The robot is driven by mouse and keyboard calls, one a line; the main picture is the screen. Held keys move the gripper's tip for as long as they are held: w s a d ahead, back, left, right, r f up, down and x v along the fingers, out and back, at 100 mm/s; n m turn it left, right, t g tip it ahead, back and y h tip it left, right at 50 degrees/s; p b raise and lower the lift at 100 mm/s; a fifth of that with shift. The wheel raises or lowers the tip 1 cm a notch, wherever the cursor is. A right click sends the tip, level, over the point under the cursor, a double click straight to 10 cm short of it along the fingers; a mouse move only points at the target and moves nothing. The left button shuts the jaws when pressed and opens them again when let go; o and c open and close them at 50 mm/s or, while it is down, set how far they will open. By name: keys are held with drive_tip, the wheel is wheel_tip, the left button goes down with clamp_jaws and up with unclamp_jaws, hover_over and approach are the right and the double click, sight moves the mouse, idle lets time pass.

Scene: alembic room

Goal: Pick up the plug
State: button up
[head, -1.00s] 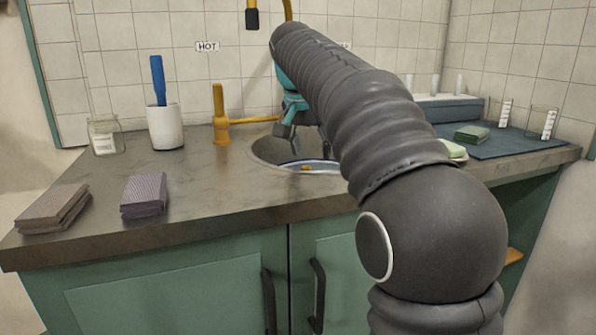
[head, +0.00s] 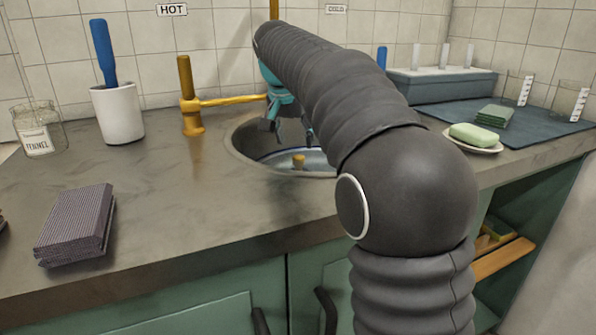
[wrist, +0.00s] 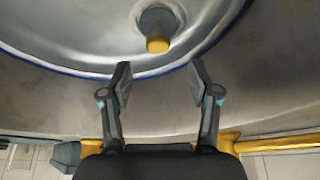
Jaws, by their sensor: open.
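The plug is a small yellow-orange knob (head: 299,160) at the bottom of the round sink basin (head: 262,155). In the wrist view its yellow top (wrist: 158,45) shows on a grey round base, ahead of the fingertips and between their lines. My gripper (head: 290,134) is over the sink, with its fingers pointing down. In the wrist view my gripper (wrist: 158,75) is open and empty, its two fingers apart. The plug is clear of both fingers. My arm hides the right part of the sink.
A white cup with a blue-handled tool (head: 118,112), a glass jar (head: 38,130) and folded cloths (head: 76,225) are left. Green soap on a dish (head: 475,136) and a dark mat (head: 545,128) are right.

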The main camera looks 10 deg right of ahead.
sight(299, 156)
drive_tip(key=shift+s+b+x, duration=0.15)
drive_tip(key=shift+b+x, duration=0.2)
drive_tip(key=shift+x, duration=1.4)
drive_tip(key=shift+s+b+x, duration=0.15)
drive_tip(key=shift+b+x, duration=0.15)
drive_tip(key=shift+x, duration=1.45)
clamp_jaws()
drive_tip(key=shift+r, duration=0.4)
wheel_tip(299, 156, up, 4)
drive_tip(key=shift+d+f+p, duration=0.1)
drive_tip(key=shift+d+p, duration=0.05)
drive_tip(key=shift+p, duration=0.5)
drive_tip(key=s+d+r+p, duration=0.1)
drive_tip(key=s+d+r, duration=0.3)
drive_tip(key=d+r, duration=0.5)
drive_tip(key=r+p, duration=0.1)
drive_tip(key=p, duration=0.1)
drive_tip(key=d+r+p, duration=0.1)
drive_tip(key=p, duration=0.1)
drive_tip(key=r+p, duration=0.1)
drive_tip(key=p, duration=0.1)
drive_tip(key=shift+d+r, duration=0.3)
drive_tip(key=shift+r, duration=0.1)
drive_tip(key=shift+w+r, duration=0.1)
